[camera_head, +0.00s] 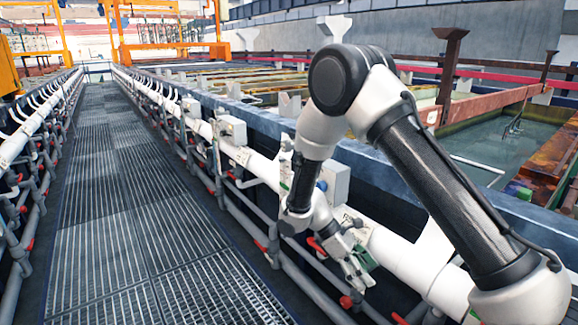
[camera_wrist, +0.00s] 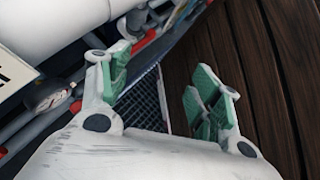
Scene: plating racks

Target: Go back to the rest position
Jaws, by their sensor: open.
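My gripper (camera_head: 357,268) hangs low at the end of my bent arm, beside the white pipe along the right side of the walkway. In the wrist view my gripper (camera_wrist: 160,97) shows two green-padded fingers spread apart with nothing between them. A strip of floor grating (camera_wrist: 147,100) shows through the gap. In the head view the gripper is small and partly overlaps the pipework behind it.
A grated walkway (camera_head: 125,200) runs away at the left, clear of objects. White pipes (camera_head: 265,170) with red-handled valves and grey boxes (camera_head: 232,130) line its right side. Beyond them is an open tank of liquid (camera_head: 485,150). Orange frames (camera_head: 120,35) stand far back.

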